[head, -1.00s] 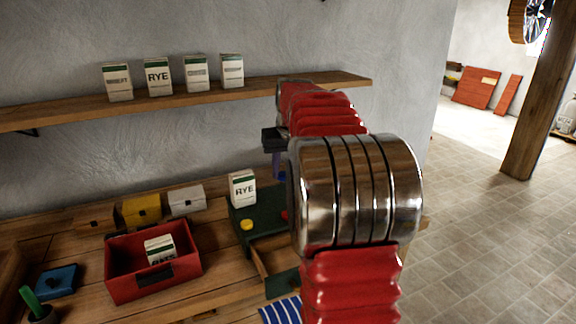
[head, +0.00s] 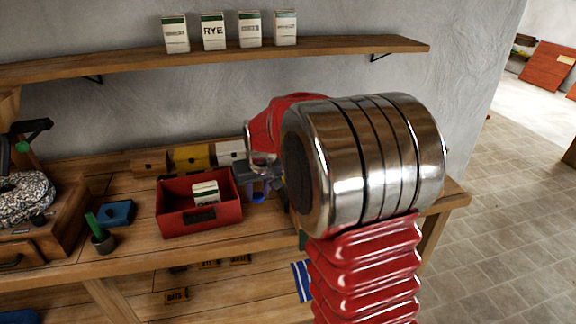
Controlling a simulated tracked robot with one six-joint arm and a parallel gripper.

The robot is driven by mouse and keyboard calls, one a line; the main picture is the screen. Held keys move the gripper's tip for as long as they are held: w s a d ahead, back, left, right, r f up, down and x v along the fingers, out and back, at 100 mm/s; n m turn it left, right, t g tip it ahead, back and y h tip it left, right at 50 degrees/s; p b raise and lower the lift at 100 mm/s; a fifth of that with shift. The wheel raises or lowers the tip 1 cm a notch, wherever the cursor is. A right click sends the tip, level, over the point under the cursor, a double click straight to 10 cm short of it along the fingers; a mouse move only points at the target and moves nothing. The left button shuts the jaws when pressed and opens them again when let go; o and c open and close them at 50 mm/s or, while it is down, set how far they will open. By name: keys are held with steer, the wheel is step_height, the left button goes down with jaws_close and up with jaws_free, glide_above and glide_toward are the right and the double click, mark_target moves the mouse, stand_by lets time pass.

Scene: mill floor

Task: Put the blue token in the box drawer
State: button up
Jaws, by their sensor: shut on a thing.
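My gripper (head: 258,186) is right of the red crate, above the bench, partly hidden by my arm. It is shut on a small blue thing, the blue token (head: 258,197), which shows just below the fingers. The box with the drawer is mostly hidden behind my arm; only a sliver of dark green (head: 303,240) shows beside the red bellows. I cannot tell from this view whether the drawer is open.
A red crate (head: 172,220) holds a white packet (head: 206,193). Wooden, yellow and white small boxes (head: 190,158) stand behind it. A blue block (head: 118,213) and green-handled pot (head: 103,240) are left. A shelf (head: 130,66) with several packets runs above.

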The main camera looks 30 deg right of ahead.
steer(key=s+a+f+n, duration=0.1)
steer(key=s+a+f, duration=0.1)
steer(key=a+f, duration=0.2)
steer(key=s+a+f+n, duration=0.1)
steer(key=a+f, duration=0.3)
steer(key=a, duration=0.5)
steer(key=shift+s+a+y, duration=0.2)
steer(key=shift+s+y, duration=0.2)
steer(key=shift+a, duration=0.1)
